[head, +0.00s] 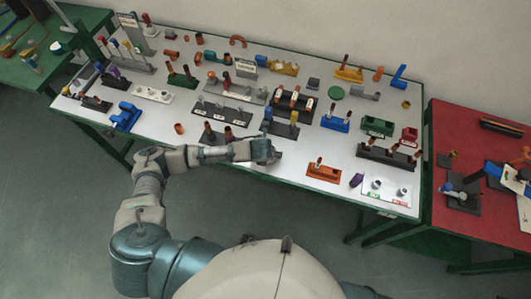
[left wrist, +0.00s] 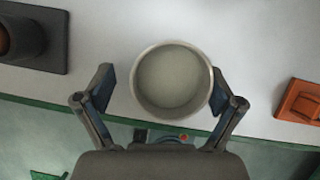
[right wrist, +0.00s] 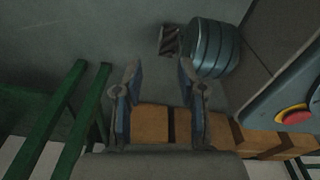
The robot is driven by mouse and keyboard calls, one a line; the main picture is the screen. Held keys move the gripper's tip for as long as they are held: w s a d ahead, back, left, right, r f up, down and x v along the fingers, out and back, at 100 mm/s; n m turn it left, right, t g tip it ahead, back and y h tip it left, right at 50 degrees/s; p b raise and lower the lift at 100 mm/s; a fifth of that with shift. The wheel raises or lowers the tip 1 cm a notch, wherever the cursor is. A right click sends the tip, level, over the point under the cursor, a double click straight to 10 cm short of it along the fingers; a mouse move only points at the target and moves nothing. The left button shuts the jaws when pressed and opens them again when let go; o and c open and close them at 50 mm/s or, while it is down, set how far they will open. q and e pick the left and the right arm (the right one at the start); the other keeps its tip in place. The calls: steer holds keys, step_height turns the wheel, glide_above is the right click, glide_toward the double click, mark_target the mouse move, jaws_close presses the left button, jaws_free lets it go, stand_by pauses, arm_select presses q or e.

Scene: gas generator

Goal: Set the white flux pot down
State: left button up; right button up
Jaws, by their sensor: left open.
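The white flux pot (left wrist: 172,80) shows from above in the left wrist view, a round pale cup with a grey inside. It sits between the two fingers of my left gripper (left wrist: 162,92). The fingers are open. There is a clear gap at the left finger, and the right finger is very close to the rim; I cannot tell if it touches. In the head view my left gripper (head: 265,151) is over the front edge of the white table, and the pot is not clearly visible there. My right gripper (right wrist: 155,85) is open and empty, away from the table.
The white table (head: 300,165) holds several racks. An orange holder (head: 323,172) is right of my left gripper; it also shows in the left wrist view (left wrist: 301,101). A dark rack (head: 222,137) stands to the left. Bare table lies between them. A red table (head: 465,220) is at right.

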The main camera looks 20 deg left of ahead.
arm_select(q)
steer(key=shift+s+r, duration=0.1)
steer(key=shift+r, duration=0.25)
steer(key=p+v, duration=0.1)
steer(key=v, duration=1)
steer(key=shift+d+p, duration=0.15)
steer(key=shift+p, duration=0.25)
arm_select(e)
steer(key=s, duration=0.5)
steer(key=shift+s+d+f, duration=0.1)
steer(key=shift+d+f, duration=0.1)
steer(key=shift+f, duration=0.05)
arm_select(q)
steer(key=shift+r, duration=0.15)
